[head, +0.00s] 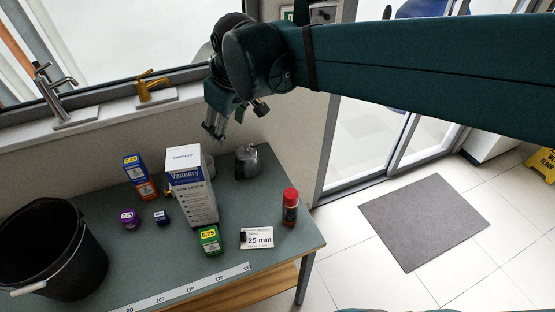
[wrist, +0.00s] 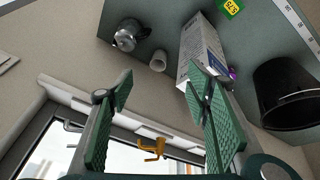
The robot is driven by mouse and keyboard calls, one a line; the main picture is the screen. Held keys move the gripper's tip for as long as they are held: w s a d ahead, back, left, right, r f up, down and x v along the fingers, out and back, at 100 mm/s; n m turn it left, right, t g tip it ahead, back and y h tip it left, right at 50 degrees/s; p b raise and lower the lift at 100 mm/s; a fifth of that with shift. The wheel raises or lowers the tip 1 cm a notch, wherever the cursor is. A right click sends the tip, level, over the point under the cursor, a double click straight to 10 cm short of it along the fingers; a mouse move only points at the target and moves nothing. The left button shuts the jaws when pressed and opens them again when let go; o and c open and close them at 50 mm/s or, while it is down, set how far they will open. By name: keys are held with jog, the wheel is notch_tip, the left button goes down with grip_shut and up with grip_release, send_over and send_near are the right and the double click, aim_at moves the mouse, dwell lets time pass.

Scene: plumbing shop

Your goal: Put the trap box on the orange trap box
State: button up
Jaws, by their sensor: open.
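An orange box with a blue upper part and a yellow price label (head: 147,189) stands at the table's back left in the head view. I cannot tell whether its blue part is a separate box. A tall white and blue box marked Vannory (head: 184,160) stands right of it; it also shows in the wrist view (wrist: 203,50). A green box with a yellow 5.75 label (head: 210,241) sits in front of the tall box. No name readable here tells which is the trap box. My gripper (head: 214,131) is open and empty, above the table's back edge; its green-padded fingers (wrist: 160,95) are wide apart.
A black bucket (head: 50,250) stands at left. A purple item (head: 130,218), a small dark blue box (head: 161,218), a metal pot (head: 247,163), a red-capped bottle (head: 290,208) and a 25 mm card (head: 258,239) share the table.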

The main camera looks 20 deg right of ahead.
jog(key=s+d+f+m+t, duration=0.1)
jog(key=s+d+f+m, duration=0.2)
jog(key=s+d, duration=0.2)
jog(key=s+d+f+m+t, duration=0.1)
jog(key=s+d+f+m, duration=0.2)
jog(key=s, duration=0.8)
jog(key=shift+s+d+f+t+h, duration=0.2)
jog(key=shift+s+d+t+h, duration=0.15)
jog(key=shift+d, duration=0.55)
